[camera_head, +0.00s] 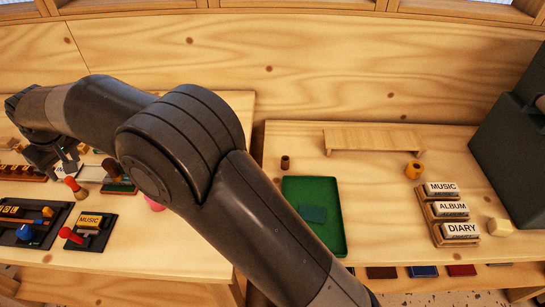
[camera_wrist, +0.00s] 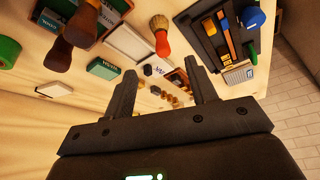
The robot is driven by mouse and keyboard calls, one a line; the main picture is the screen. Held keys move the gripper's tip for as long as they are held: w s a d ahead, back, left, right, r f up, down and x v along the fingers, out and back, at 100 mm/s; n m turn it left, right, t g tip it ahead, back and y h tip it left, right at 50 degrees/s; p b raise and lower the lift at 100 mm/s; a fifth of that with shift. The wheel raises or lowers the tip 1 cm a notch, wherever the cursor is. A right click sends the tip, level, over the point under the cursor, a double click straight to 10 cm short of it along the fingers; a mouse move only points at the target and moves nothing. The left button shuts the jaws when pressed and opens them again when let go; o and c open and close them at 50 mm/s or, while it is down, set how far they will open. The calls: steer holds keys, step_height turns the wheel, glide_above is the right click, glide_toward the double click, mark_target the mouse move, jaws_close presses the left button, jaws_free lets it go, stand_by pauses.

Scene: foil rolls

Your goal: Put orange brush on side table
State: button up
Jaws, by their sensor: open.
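A brush with an orange-red handle and tan bristles (camera_head: 73,186) stands on the left wooden table (camera_head: 130,258), close to my gripper; I take it for the orange brush. In the wrist view it shows at the top centre (camera_wrist: 161,40), beyond the fingertips and apart from them. My gripper (camera_head: 64,163) is open and empty above the left table; its two fingers show apart in the wrist view (camera_wrist: 160,68). A second wooden table (camera_head: 380,180) stands to the right; which one is the side table I cannot tell for certain.
The right table holds a green tray (camera_head: 338,238), a low wooden stand (camera_head: 375,139), a rack of labelled blocks (camera_head: 430,216) and a dark box (camera_head: 515,150). Black trays (camera_head: 14,246) with tools crowd the left table. The right table has bare wood between its items.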

steer(key=w+d+r+m+t, duration=0.1)
steer(key=w+d+r+m, duration=0.3)
steer(key=d, duration=0.9)
steer(key=w+d+r+t+h, duration=0.15)
steer(key=d+r, duration=0.35)
steer(key=d, duration=0.8)
steer(key=w+d+r+m, duration=0.2)
steer(key=w+d+r, duration=0.25)
steer(key=d, duration=0.95)
steer(key=s+d+m+h, duration=0.1)
steer(key=s+d+m, duration=0.5)
steer(key=d, duration=1)
steer(key=s+d+f, duration=0.3)
steer(key=s+d, duration=0.2)
steer(key=s, duration=0.2)
steer(key=s+d+f+m+t+h, duration=0.1)
steer(key=s+d+f, duration=0.2)
steer(key=s+d, duration=0.3)
steer(key=shift+s+d, duration=0.25)
steer(key=shift+s, duration=0.25)
